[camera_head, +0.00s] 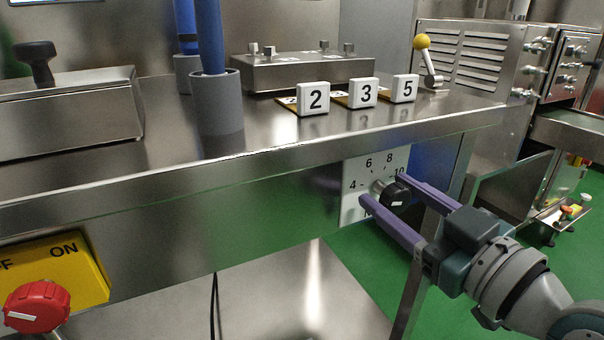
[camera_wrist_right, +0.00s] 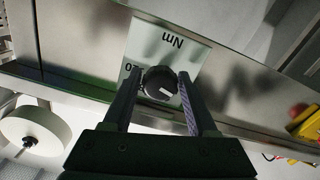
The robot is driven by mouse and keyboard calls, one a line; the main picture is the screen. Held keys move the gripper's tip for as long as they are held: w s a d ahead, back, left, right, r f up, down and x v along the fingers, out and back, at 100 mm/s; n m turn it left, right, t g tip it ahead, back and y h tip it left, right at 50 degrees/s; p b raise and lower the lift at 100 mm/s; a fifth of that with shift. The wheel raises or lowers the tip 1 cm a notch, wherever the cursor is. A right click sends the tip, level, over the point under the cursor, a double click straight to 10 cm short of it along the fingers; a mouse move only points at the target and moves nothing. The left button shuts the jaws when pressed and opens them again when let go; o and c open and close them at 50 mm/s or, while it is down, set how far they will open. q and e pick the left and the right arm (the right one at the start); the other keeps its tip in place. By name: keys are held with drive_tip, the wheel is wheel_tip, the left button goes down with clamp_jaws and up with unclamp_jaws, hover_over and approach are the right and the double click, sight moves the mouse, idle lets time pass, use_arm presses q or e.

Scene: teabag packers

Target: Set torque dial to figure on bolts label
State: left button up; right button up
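The torque dial (camera_head: 396,197) is a black knob with a white mark, on a white scale plate (camera_head: 352,207) under the bench edge. The figures 4, 6, 8 and 10 show on the plate; I cannot tell exactly which figure the mark points to. My right gripper (camera_head: 382,189) is open, with its purple fingers on either side of the dial. In the right wrist view the dial (camera_wrist_right: 160,83) sits between the fingertips, with "Nm" on the plate (camera_wrist_right: 172,42). Whether the fingers touch it is unclear. I see no label reading "bolts". My left gripper is out of view.
A red rotary switch (camera_head: 37,305) sits on a yellow ON/OFF plate at lower left.

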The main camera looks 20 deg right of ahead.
clamp_jaws()
drive_tip(key=shift+m, duration=0.3)
drive_tip(key=shift+m+p, duration=0.35)
drive_tip(key=shift+m, duration=0.25)
drive_tip(key=shift+r+m+p, duration=0.1)
drive_tip(key=shift+m+p, duration=0.25)
drive_tip(key=shift+m, duration=0.85)
drive_tip(key=m, duration=0.2)
drive_tip(key=shift+m, duration=0.3)
drive_tip(key=shift+m+p, duration=0.4)
drive_tip(key=shift+m, duration=1.1)
